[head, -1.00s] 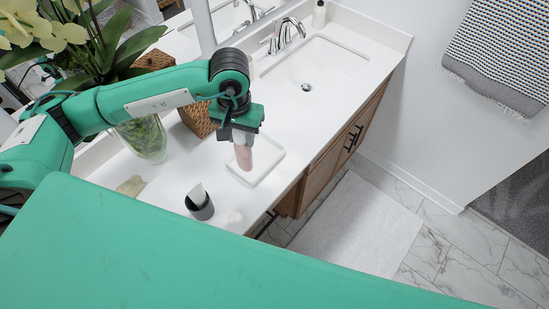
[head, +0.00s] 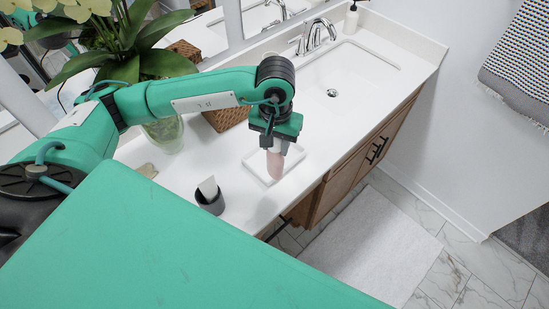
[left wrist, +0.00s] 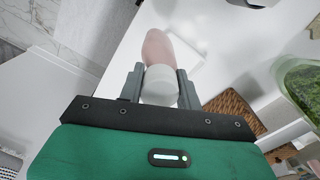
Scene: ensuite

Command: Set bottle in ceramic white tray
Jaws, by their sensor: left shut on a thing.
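A pink bottle with a white cap (head: 275,165) hangs upright from my left gripper (head: 277,145), which is shut on its cap end. In the left wrist view the bottle (left wrist: 165,52) points away from my left gripper (left wrist: 160,88), with the white cap between the fingers. The white ceramic tray (head: 258,175), a shallow rectangle with a raised rim, lies on the counter under and around the bottle in the head view. I cannot tell whether the bottle's base touches the tray. My right gripper is not in view.
A dark cup (head: 210,197) with a white item stands left of the tray. A glass vase with an orchid (head: 163,132) and a woven basket (head: 225,117) stand behind. The sink (head: 345,75) is to the right. The counter's front edge is close to the tray.

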